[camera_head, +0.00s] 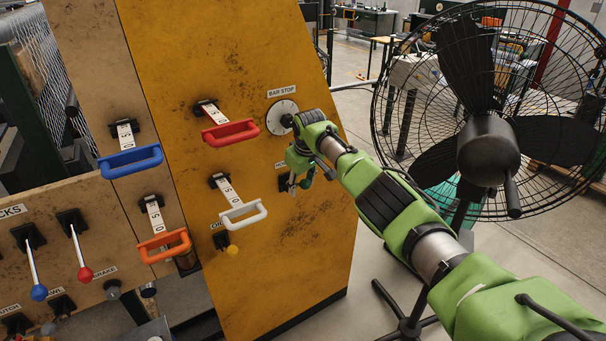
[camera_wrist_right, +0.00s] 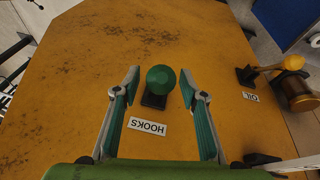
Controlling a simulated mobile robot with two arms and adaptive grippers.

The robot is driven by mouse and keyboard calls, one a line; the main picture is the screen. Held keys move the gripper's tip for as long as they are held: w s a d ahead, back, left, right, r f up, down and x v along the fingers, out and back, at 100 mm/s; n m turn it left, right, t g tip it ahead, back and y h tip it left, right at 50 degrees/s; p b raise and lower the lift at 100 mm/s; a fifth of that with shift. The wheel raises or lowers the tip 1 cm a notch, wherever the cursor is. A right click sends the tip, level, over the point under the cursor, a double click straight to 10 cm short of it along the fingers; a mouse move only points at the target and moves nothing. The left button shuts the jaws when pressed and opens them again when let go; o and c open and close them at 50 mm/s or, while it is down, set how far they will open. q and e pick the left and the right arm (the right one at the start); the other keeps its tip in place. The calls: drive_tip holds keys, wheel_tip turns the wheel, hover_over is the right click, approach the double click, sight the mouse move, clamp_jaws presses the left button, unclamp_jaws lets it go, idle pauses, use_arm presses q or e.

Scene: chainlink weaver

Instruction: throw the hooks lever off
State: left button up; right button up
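The hooks lever shows in the right wrist view as a green ball knob (camera_wrist_right: 161,79) on a dark base, beside an upside-down HOOKS label (camera_wrist_right: 147,126) on the yellow panel. My right gripper (camera_wrist_right: 160,86) is open, with one finger on each side of the knob and a gap on both sides. In the head view my right gripper (camera_head: 297,181) is at the panel's right part, below the BAR STOP dial, and the lever is mostly hidden there. My left gripper is not in view.
An oil lever with a yellow knob (camera_head: 233,250) is at the lower left of the gripper. A white handle (camera_head: 243,215) and a red handle (camera_head: 231,132) stick out of the panel nearby. A large black fan (camera_head: 488,150) stands right of the panel, close to my arm.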

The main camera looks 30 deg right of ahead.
drive_tip(key=d+v, duration=0.1)
drive_tip(key=v, duration=1)
drive_tip(key=shift+s+a+r, duration=0.15)
drive_tip(key=shift+a+r, duration=0.1)
drive_tip(key=shift+a, duration=0.25)
drive_tip(key=shift+f, duration=0.1)
